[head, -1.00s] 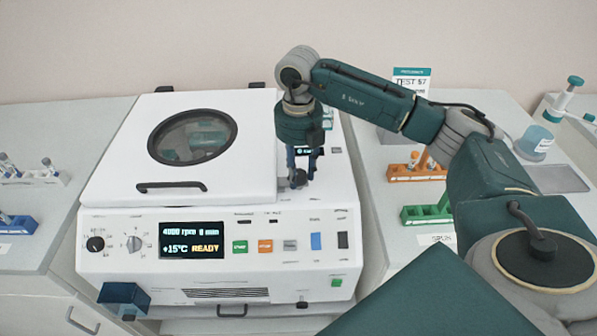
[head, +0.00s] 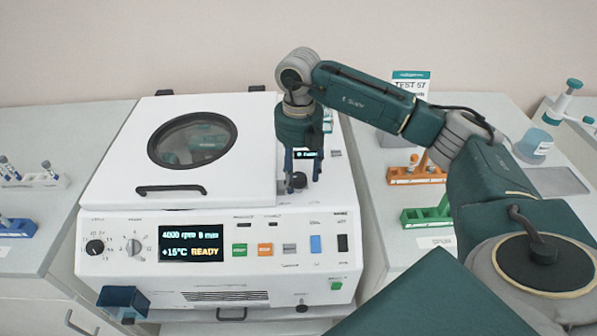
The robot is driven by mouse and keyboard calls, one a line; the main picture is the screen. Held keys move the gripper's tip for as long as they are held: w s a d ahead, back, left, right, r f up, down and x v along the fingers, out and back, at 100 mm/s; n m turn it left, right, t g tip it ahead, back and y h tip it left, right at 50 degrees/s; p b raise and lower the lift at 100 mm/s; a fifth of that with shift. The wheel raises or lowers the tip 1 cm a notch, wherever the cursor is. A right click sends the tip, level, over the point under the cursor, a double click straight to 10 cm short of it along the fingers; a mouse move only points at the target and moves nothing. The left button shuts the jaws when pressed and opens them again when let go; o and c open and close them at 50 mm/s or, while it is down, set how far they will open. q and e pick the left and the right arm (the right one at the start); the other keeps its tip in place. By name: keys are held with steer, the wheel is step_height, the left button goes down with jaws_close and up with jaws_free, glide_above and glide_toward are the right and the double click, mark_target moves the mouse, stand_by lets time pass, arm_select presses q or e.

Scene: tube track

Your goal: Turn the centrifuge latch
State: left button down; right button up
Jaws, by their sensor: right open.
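The white centrifuge (head: 330,205) stands in the middle of the head view with its lid (head: 235,185) down and a round dark-rimmed window in it. Its display (head: 191,243) reads READY. The latch (head: 298,181), a small dark knob, sits on the top right of the lid's edge. My right gripper (head: 302,178) points straight down over the latch, with its fingers open on either side of it. Whether the fingers touch the knob cannot be told.
An orange rack (head: 415,176) and a green rack (head: 428,217) stand on the right bench. A blue rack (head: 18,228) and a white rack (head: 48,181) are on the left bench.

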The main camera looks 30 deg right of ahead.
mark_target(299, 176)
step_height(299, 176, up, 12)
stand_by(0.5)
stand_by(0.3)
